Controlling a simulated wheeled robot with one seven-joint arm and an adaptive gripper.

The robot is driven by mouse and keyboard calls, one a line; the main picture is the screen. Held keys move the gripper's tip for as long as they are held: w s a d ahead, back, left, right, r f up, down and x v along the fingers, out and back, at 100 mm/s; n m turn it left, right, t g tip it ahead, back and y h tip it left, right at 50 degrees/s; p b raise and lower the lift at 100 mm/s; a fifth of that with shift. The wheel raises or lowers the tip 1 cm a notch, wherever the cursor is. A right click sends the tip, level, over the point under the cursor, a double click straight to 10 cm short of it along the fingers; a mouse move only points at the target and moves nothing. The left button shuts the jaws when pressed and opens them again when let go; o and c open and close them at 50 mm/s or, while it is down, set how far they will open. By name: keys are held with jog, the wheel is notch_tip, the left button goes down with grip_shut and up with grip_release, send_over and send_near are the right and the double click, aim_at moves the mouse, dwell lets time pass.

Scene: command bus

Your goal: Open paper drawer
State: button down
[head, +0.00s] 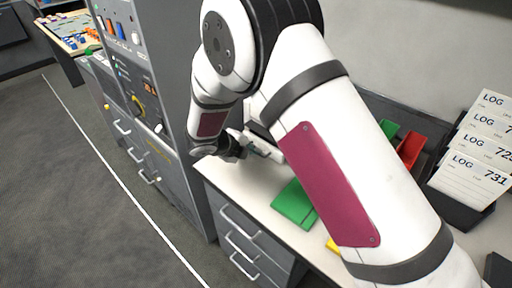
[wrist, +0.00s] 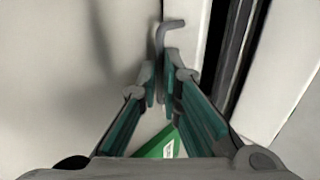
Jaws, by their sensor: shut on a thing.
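My gripper (head: 262,151) is low over the white desk top in the head view, partly behind my own arm. In the wrist view its teal-lined fingers (wrist: 164,75) close around the lower part of a thin grey bent handle (wrist: 163,38). The handle stands against a pale panel (wrist: 188,30). A dark gap (wrist: 236,50) runs along the right of this panel. My arm hides most of this spot in the head view, so I cannot tell how far the paper drawer is out.
A green folder (head: 294,204) lies on the desk (head: 248,190) near my gripper. Grey drawers with bar handles (head: 241,244) are below the desk. A tall grey control cabinet (head: 172,60) stands at left. Red folder (head: 410,148) and LOG cards (head: 468,178) stand at right.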

jog(key=shift+s+a+p, duration=0.3)
jog(key=shift+s+a, duration=0.75)
jog(key=shift+s, duration=0.25)
jog(key=shift+s+a+p, duration=0.3)
jog(key=shift+s+a, duration=0.7)
jog(key=shift+s, duration=0.4)
jog(key=shift+s+a+p, duration=0.2)
jog(key=shift+s+a, duration=0.9)
jog(key=shift+s, duration=0.2)
jog(key=shift+s+a+p, duration=0.2)
jog(key=shift+s+a, duration=0.85)
jog(key=shift+s, duration=0.2)
jog(key=shift+s+a, duration=0.85)
jog(key=shift+s, duration=0.3)
jog(key=s+a, duration=0.6)
jog(key=s, duration=0.1)
jog(key=shift+s, duration=0.35)
jog(key=c, duration=1.8)
grip_release()
jog(key=shift+c, duration=0.2)
